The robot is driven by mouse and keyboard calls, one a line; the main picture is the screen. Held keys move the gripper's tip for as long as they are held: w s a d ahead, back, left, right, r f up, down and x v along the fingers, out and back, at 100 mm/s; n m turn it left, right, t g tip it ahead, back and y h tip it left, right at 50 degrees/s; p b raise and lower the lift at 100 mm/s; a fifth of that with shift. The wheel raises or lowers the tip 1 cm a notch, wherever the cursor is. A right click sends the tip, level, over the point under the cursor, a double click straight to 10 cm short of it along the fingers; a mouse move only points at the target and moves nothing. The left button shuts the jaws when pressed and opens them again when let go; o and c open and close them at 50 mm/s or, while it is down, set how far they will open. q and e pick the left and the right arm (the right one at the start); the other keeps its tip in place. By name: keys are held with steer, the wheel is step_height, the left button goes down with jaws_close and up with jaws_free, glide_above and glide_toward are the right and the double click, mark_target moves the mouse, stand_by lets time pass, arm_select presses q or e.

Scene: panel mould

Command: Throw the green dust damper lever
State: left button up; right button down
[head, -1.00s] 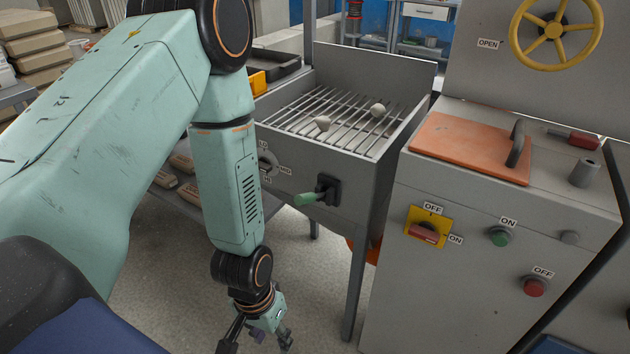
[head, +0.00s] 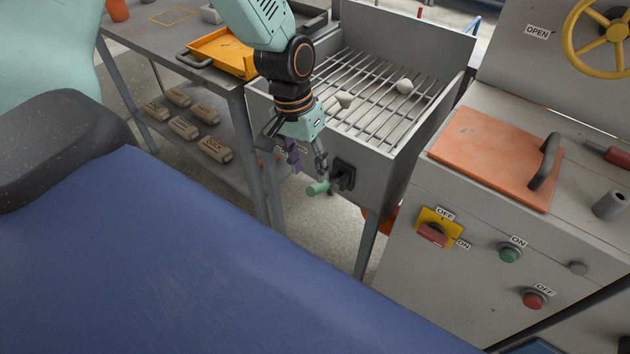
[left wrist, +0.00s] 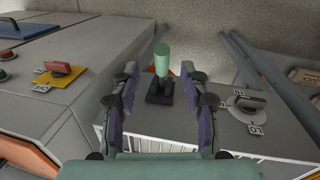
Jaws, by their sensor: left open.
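The green dust damper lever (head: 318,188) sticks out from a black mount on the front of the grey grated hopper. In the left wrist view the green lever handle (left wrist: 162,58) stands out from its black base, centred between my fingers and beyond their tips. My left gripper (head: 307,163) is open and empty, close above the lever in the head view. The left wrist view also shows its two fingers (left wrist: 163,84) spread to either side of the lever. I cannot see any contact. My right gripper is not in view.
The grated hopper (head: 452,80) holds pale lumps on its bars. A control cabinet (head: 400,250) with a red switch (head: 432,235) stands to the right. A table with an orange tray (head: 222,52) is to the left. A selector knob (left wrist: 245,100) sits beside the lever.

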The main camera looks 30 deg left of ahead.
mark_target(309, 188)
arm_select(q)
steer(key=f, duration=0.2)
steer(key=b, duration=0.1)
steer(key=shift+s+d+f, duration=0.35)
steer(key=shift+d+f, duration=0.05)
steer(key=f, duration=0.2)
steer(key=f+b, duration=0.1)
steer(key=f, duration=0.1)
steer(key=shift+w+a, duration=0.2)
steer(key=shift+d+f, duration=0.15)
steer(key=shift+f, duration=0.05)
steer(key=shift+s+d, duration=0.1)
steer(key=shift+d, duration=0.2)
steer(key=shift+a, duration=0.1)
steer(key=shift+a+f, duration=0.1)
steer(key=shift+a, duration=0.1)
steer(key=c, duration=0.3)
steer(key=shift+d, duration=0.2)
steer(key=c, duration=0.4)
jaws_close()
